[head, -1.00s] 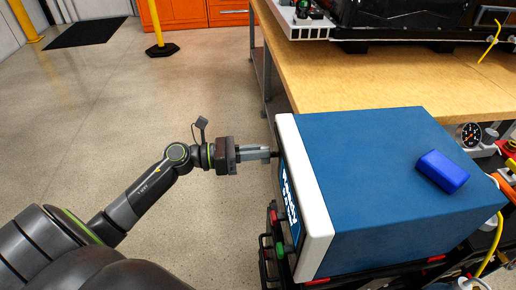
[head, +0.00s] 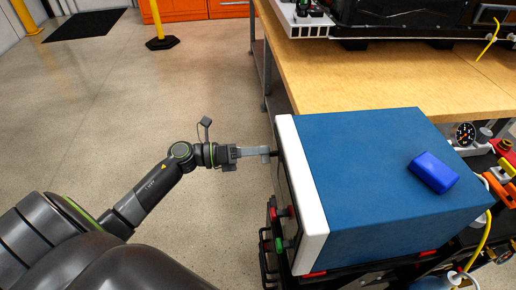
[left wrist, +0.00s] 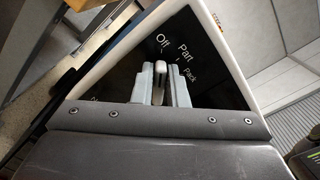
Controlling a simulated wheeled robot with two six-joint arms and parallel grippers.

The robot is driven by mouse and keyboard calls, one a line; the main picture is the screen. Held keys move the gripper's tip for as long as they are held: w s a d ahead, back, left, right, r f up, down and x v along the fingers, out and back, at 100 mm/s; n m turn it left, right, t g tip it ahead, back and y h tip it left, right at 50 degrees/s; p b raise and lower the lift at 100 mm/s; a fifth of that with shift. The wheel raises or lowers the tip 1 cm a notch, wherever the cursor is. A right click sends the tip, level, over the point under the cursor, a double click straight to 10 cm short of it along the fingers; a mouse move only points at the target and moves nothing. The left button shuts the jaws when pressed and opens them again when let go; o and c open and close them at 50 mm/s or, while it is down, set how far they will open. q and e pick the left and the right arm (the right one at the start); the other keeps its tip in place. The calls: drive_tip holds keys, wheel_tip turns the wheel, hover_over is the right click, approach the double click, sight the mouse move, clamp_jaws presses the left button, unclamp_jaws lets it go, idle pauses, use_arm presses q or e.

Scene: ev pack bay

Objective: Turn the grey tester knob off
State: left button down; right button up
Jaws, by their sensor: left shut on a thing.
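The tester is a blue box with a white front frame (head: 303,195) on a cart at the right of the head view. Its dark front panel faces left and shows only edge-on there. My left gripper (head: 266,153) is at that panel, shut on the knob. In the left wrist view the grey knob (left wrist: 159,78) stands between the two fingers (left wrist: 160,90). The printed words Off, Part and Pack show beside it. The knob's bar lines up roughly with the mark under Off. The fingers hide its sides. My right gripper is not in view.
A blue block (head: 433,173) lies on the tester's top. A wooden bench (head: 400,75) stands behind. Red and green parts (head: 281,244) stick out low on the tester's front. A yellow post (head: 157,22) stands far back.

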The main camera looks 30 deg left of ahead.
use_arm(q)
drive_tip(key=c, duration=1.5)
unclamp_jaws()
drive_tip(key=v, duration=1.7)
drive_tip(key=shift+s+a+b, duration=0.15)
drive_tip(key=shift+a+b, duration=0.05)
drive_tip(key=shift+b, duration=0.2)
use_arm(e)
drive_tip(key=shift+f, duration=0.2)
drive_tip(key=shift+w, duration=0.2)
